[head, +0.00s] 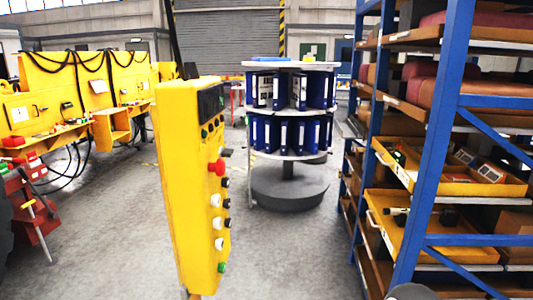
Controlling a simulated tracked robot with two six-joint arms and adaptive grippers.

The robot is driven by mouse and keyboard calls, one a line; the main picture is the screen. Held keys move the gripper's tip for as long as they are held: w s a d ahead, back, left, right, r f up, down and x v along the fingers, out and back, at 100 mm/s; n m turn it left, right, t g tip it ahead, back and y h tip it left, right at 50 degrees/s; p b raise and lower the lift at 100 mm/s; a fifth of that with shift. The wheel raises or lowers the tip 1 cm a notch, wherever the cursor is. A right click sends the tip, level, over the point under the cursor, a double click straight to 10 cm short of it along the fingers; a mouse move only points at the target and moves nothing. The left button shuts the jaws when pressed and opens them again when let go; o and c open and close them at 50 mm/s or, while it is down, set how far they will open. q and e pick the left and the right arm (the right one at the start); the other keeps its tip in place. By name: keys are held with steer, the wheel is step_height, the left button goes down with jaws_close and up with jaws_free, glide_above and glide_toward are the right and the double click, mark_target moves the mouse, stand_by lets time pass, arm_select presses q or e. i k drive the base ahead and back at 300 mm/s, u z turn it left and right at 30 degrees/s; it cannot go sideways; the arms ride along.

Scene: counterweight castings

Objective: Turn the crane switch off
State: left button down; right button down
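A tall yellow control box (182,190) stands upright in the middle left of the head view, its control face turned to the right. A dark display panel (211,101) is at its top. Below are a red mushroom-shaped button (217,168), small black knobs, several white knobs (217,222) and a green button (221,267) near the bottom. The face is seen at a steep angle, so labels and the switch position cannot be read. I cannot tell which control is the crane switch. Neither of my grippers is in view.
A blue-framed shelf rack (433,150) with yellow trays (440,235) fills the right side. A round stand with blue binders (290,195) is behind the box. Yellow machinery (50,100) with hanging cables lines the left. Grey floor (290,260) between box and rack is clear.

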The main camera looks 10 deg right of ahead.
mark_target(225, 152)
steer(key=z, duration=0.2)
steer(key=i, duration=1)
steer(key=u, duration=1.05)
steer(key=k, duration=0.95)
steer(key=z, duration=0.3)
steer(key=i, duration=1)
steer(key=z, duration=0.1)
